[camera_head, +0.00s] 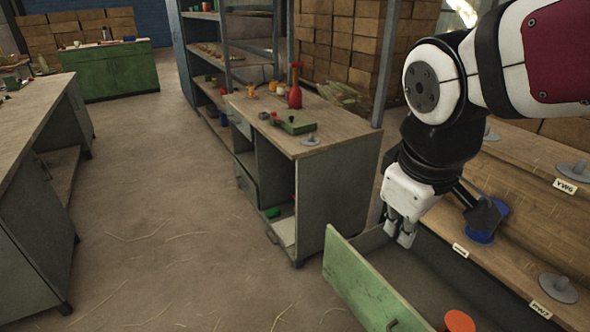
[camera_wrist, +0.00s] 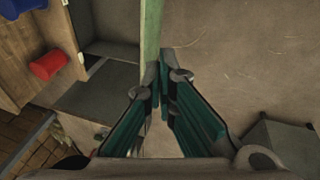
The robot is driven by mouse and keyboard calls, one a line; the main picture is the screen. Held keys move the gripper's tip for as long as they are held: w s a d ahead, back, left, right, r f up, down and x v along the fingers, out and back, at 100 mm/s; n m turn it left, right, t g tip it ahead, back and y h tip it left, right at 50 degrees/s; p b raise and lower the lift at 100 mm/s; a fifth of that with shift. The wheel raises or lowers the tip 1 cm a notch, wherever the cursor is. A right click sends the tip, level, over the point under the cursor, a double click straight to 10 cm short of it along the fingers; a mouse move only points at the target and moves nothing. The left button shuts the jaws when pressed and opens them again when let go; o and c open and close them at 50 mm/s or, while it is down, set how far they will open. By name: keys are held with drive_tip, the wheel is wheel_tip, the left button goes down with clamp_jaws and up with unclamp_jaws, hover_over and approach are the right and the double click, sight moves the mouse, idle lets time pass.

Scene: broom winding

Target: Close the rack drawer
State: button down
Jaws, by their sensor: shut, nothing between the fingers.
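The rack drawer stands pulled out, with its green front panel (camera_head: 365,285) and grey inside (camera_head: 425,270) showing in the head view. In the wrist view the top edge of the green panel (camera_wrist: 152,30) runs from the top down to my fingertips. The drawer's inside (camera_wrist: 100,105) lies left of that edge. My gripper (camera_head: 404,240) points down over the drawer area in the head view. Its fingers (camera_wrist: 165,72) are shut and empty in the wrist view. I cannot tell whether they touch the panel.
The wooden rack (camera_head: 500,210) holds a blue spool (camera_head: 482,237) and grey spindles (camera_head: 558,288). An orange-red cylinder (camera_head: 458,321) shows by the drawer.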

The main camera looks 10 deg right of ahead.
drive_tip(key=w+a+f+n+g+h+b, duration=0.15)
drive_tip(key=w+f+n+b, duration=0.35)
drive_tip(key=w+f+n, duration=0.65)
drive_tip(key=n+b, duration=0.5)
drive_tip(key=b, duration=0.1)
approach(335, 263)
drive_tip(key=shift+g+y, duration=0.25)
drive_tip(key=shift+s+d+f, duration=0.25)
drive_tip(key=shift+s+f, duration=0.55)
drive_tip(key=shift+f, duration=0.1)
drive_tip(key=shift+s+d+f, duration=0.25)
drive_tip(key=shift+s+f, duration=0.55)
drive_tip(key=shift+f, duration=0.1)
drive_tip(key=w+d+p, duration=0.1)
drive_tip(key=w+d, duration=0.4)
drive_tip(key=d, duration=0.7)
drive_tip(key=w+d+p, duration=0.2)
drive_tip(key=w+d, duration=0.3)
drive_tip(key=d, duration=0.7)
